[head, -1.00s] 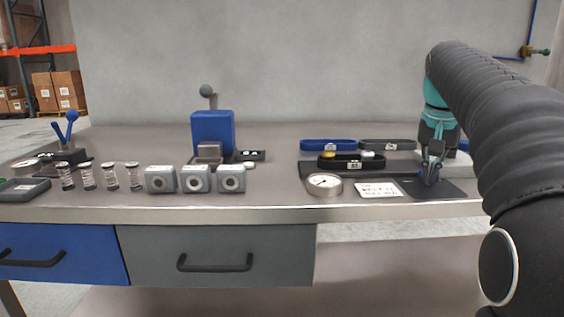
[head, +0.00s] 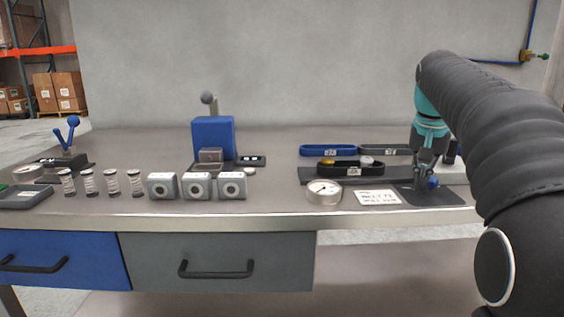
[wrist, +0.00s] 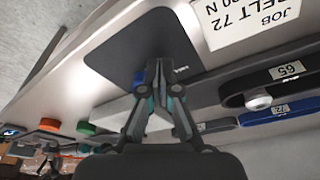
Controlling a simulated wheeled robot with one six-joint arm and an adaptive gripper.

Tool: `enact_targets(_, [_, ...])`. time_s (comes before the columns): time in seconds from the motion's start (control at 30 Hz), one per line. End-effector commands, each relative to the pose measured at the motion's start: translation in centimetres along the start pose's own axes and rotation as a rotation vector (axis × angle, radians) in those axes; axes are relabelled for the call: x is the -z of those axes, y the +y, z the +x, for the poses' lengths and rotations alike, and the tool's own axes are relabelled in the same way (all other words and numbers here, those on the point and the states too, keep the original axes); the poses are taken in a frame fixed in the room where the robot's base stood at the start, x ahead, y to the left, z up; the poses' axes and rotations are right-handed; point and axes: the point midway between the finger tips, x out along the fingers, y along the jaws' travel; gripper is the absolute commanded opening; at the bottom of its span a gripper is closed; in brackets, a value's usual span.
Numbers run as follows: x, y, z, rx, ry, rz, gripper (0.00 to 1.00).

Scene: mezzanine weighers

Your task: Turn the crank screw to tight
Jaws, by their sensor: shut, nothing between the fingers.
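My gripper (head: 427,172) is at the right of the bench, pointing down over a dark plate (head: 420,196). A small blue knob (head: 433,183), perhaps the crank's handle, shows right at its fingertips in the head view. In the wrist view my gripper (wrist: 158,66) has its fingertips together over the dark plate (wrist: 120,50). A blue piece (wrist: 139,79) shows just left of the fingers, partly hidden by them. I cannot tell whether they touch it. The rest of the crank screw is hidden behind the gripper. A round dial gauge (head: 324,191) stands left of the plate.
A white job card (head: 377,197) lies between the gauge and the plate; it shows in the wrist view (wrist: 240,20).

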Motion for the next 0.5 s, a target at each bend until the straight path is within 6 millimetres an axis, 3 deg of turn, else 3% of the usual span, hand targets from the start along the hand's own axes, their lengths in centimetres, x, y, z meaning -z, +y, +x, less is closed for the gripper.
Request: enact_targets(0.5, [-0.32, -0.17, -0.15, 0.0, 0.003, 0.0, 0.0])
